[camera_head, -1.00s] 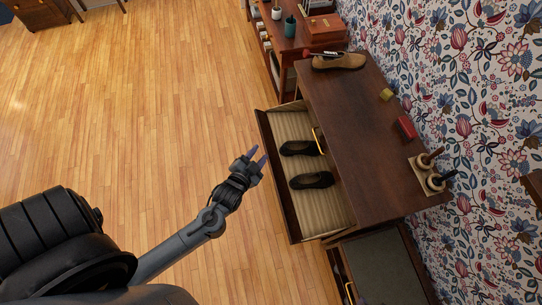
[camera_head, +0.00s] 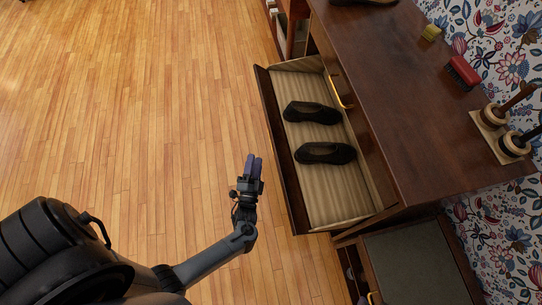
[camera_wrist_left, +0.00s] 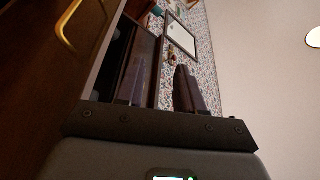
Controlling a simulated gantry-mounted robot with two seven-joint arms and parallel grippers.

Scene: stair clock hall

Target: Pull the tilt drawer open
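The tilt drawer (camera_head: 283,160) of the dark wood cabinet stands open, leaning out towards the floor side. Its striped inside shows, with a black shoe (camera_head: 311,112) and a second black shoe (camera_head: 325,153) in it. A brass handle (camera_head: 341,92) is on the cabinet front above the opening; a brass handle also shows in the left wrist view (camera_wrist_left: 69,27). My left gripper (camera_head: 254,162) is left of the drawer front, apart from it and empty. In the left wrist view its two fingers (camera_wrist_left: 163,88) stand apart. My right gripper is not in view.
The cabinet top (camera_head: 400,90) carries a red brush (camera_head: 463,71), a yellow block (camera_head: 431,33) and a stand with wooden-handled tools (camera_head: 500,130). A grey-topped bench (camera_head: 410,262) stands close below the cabinet. The wood floor (camera_head: 150,110) on the left is clear.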

